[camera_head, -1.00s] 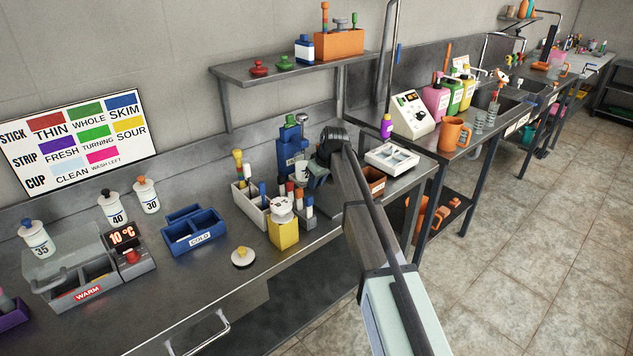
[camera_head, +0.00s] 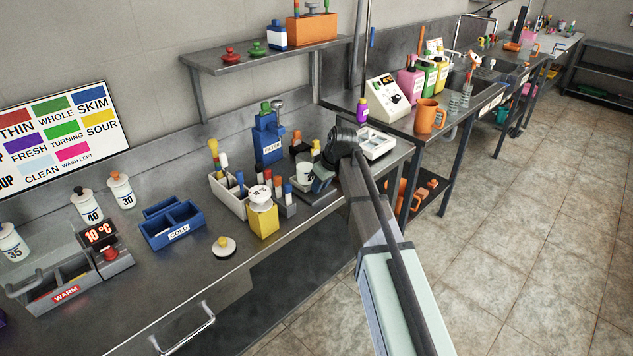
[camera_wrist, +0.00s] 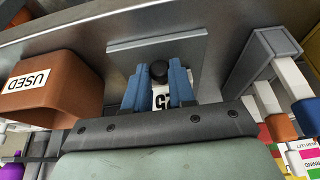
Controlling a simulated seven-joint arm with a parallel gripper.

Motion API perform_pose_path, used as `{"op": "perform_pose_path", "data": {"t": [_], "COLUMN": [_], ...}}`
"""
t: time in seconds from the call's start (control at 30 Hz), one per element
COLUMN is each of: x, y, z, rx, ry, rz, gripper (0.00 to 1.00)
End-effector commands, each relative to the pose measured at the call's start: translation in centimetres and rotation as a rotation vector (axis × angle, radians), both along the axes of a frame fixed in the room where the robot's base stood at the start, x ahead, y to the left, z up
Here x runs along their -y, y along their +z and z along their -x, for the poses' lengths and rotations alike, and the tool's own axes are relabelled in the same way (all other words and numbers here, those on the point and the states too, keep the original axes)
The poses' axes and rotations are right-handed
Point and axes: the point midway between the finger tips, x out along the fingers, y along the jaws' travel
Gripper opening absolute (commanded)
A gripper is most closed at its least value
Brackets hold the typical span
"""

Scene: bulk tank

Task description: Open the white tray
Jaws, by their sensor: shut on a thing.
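A white tray (camera_head: 377,145) with open compartments sits at the right end of the near steel bench. My wrist partly covers its left side in the head view. My gripper (camera_head: 316,178) is left of and nearer than this tray, low over the bench. In the wrist view its blue fingers (camera_wrist: 158,86) are shut on a small white jar (camera_wrist: 161,100) with a black knob and a partly hidden number. The jar also shows in the head view (camera_head: 304,173). I cannot tell whether it touches the bench.
A yellow box (camera_head: 263,220), a white bottle rack (camera_head: 229,196) and a blue filter unit (camera_head: 268,140) stand left of my gripper. A brown box marked USED (camera_wrist: 50,92) is close in the wrist view. Bare bench lies around the round white lid (camera_head: 223,247).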

Motion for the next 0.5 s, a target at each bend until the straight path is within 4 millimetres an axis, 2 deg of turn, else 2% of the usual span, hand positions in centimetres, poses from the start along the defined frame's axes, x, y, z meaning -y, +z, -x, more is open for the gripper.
{"op": "perform_pose_path", "data": {"t": [0.03, 0.07, 0.1, 0.3, 0.5], "x": [-0.02, -0.02, -0.03, -0.04, -0.04], "y": [0.03, 0.03, 0.04, 0.02, 0.0], "z": [-0.05, -0.05, -0.06, -0.06, -0.04], "rx": [0.001, 0.001, 0.001, 0.001, 0.0], "ry": [0.0, 0.0, 0.0, 0.0, 0.0], "rz": [-0.001, -0.001, -0.001, -0.001, 0.0], "gripper": [0.0, 0.25, 0.29, 0.48, 0.5]}}
